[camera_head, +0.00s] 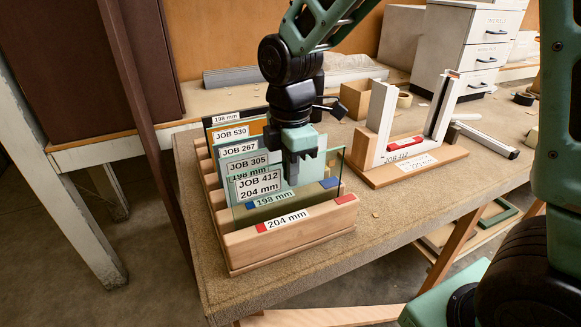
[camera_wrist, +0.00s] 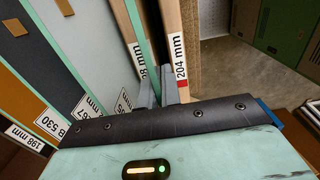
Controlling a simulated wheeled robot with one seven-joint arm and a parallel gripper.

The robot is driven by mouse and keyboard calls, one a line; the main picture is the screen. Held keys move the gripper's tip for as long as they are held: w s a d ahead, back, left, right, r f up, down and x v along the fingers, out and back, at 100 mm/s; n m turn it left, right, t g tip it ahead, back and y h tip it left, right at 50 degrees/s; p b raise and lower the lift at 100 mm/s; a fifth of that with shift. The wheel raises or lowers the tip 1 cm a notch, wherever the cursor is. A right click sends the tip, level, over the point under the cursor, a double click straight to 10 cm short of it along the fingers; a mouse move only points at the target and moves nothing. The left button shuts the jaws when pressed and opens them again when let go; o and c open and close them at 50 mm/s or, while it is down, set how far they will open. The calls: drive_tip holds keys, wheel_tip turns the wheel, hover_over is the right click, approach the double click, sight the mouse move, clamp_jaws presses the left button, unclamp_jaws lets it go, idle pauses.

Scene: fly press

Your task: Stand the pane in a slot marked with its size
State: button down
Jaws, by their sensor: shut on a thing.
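A clear pane (camera_head: 312,168) with green edges and a label reading JOB 412, 204 mm stands upright in the wooden slotted rack (camera_head: 300,228). My gripper (camera_head: 292,178) is shut on its top edge, pointing down. In the wrist view the pane shows as a thin green strip (camera_wrist: 143,42) between the rail marked 198 mm and the front rail marked 204 mm (camera_wrist: 172,35). The front rail has red end marks. The rail behind it has blue marks and shows through the pane. The pane's lower edge is hidden, so I cannot tell whether it touches the slot bottom.
Other panes labelled JOB 305 (camera_head: 247,165), JOB 267 (camera_head: 238,150) and JOB 530 (camera_head: 230,132) stand behind in the rack. To the right, a wooden stand (camera_head: 410,170) with white uprights carries a JOB 412 label. Bare bench lies between rack and stand.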

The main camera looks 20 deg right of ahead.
drive_tip(key=c, duration=1.5)
unclamp_jaws()
drive_tip(key=shift+r, duration=0.1)
wheel_tip(320, 180, up, 17)
drive_tip(key=shift+r+b, duration=0.15)
drive_tip(key=shift+b, duration=0.35)
drive_tip(key=s+a+f+m, duration=0.2)
drive_tip(key=s+f+m, duration=0.1)
drive_tip(key=s+f, duration=0.3)
drive_tip(key=s+a+f+m, duration=0.2)
drive_tip(key=s+f+m, duration=0.2)
drive_tip(key=s+f, duration=0.2)
drive_tip(key=s+a+f+m, duration=0.2)
drive_tip(key=s+f+m, duration=0.1)
drive_tip(key=s+f, duration=0.3)
drive_tip(key=shift+s+a+f+y, duration=0.15)
drive_tip(key=shift+s+y, duration=0.15)
drive_tip(key=shift+s, duration=0.75)
